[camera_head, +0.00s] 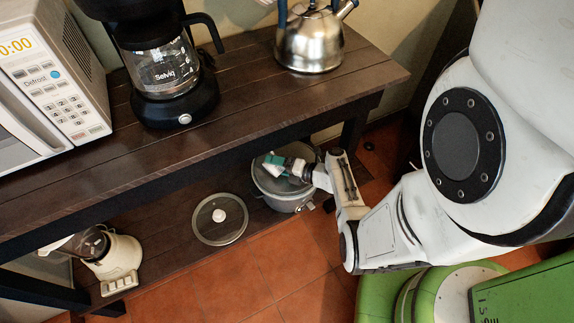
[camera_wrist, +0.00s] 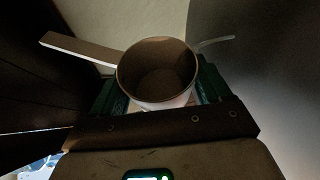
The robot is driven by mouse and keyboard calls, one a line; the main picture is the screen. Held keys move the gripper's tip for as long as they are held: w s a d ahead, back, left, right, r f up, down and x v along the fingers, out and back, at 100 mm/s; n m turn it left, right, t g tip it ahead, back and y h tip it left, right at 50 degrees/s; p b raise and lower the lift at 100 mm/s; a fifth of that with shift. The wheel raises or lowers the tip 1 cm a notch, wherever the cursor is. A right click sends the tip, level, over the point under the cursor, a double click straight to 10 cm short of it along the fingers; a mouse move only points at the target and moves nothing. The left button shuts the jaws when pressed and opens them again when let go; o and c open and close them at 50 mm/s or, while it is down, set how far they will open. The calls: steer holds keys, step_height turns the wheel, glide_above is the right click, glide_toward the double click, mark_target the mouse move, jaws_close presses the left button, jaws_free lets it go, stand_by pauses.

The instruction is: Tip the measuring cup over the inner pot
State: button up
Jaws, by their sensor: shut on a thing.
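The inner pot (camera_head: 285,201), a grey round vessel, stands on the lower shelf at its right end. My gripper (camera_head: 274,165), with teal fingers, is over the pot's open mouth and hides part of its inside. In the wrist view my gripper (camera_wrist: 160,98) is shut on the measuring cup (camera_wrist: 158,95), with a teal finger on each side. The cup is a small pale round vessel with a long flat handle to the left. Its mouth faces the wrist camera and its inside is dim, so I cannot tell what it holds. In the head view the cup is too small to make out clearly.
The upper board (camera_head: 240,95) holds a microwave (camera_head: 50,80), a coffee maker (camera_head: 165,75) and a kettle (camera_head: 309,40), and overhangs the lower shelf.

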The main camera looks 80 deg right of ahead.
steer(key=shift+s+d+r+m+t, duration=0.15)
steer(key=shift+s+d+m+t, duration=0.3)
steer(key=shift+d, duration=0.2)
stand_by(0.4)
steer(key=shift+d+r+m+y, duration=0.2)
steer(key=shift+m+y, duration=0.1)
steer(key=shift+m, duration=0.35)
stand_by(0.6)
